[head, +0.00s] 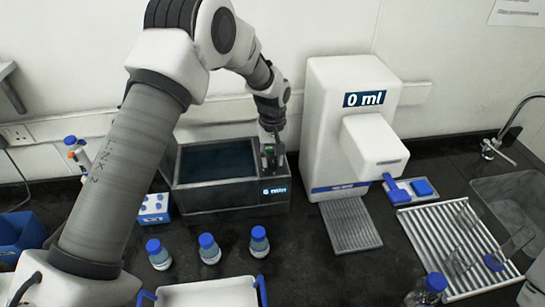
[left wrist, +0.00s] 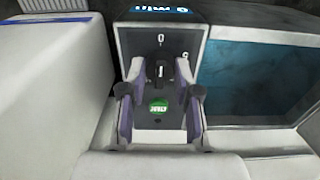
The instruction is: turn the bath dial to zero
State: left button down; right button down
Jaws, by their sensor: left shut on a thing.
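The bath (head: 228,194) is a grey water tank on the bench, and its front display reads "0 mins". Its control panel is at the right end. My left gripper (head: 270,152) reaches down over that panel. In the left wrist view, the dark dial (left wrist: 158,70) stands between the fingers of my left gripper (left wrist: 160,88), which is shut on it. The dial's pointer looks lined up with the 0 mark (left wrist: 161,39); the fingers partly hide the other marks. A green button (left wrist: 158,108) is on the panel nearer the wrist. My right gripper is not in view.
A white dispenser (head: 335,120) reading "0 ml" stands close right of the bath. Several blue-capped bottles (head: 209,248) and a white tray (head: 210,294) are in front. A drain rack (head: 450,240) and sink (head: 510,200) are at the right.

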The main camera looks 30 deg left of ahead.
aim_at(273, 159)
pick_arm(q)
jog(key=shift+s+f, duration=0.2)
jog(key=shift+f, duration=0.05)
jog(key=c, duration=0.8)
grip_release()
jog(key=shift+w+r, duration=0.1)
jog(key=shift+r, duration=0.15)
jog(key=shift+w+r, duration=0.1)
jog(key=shift+r, duration=0.25)
notch_tip(273, 159, up, 11)
jog(key=shift+r, duration=0.1)
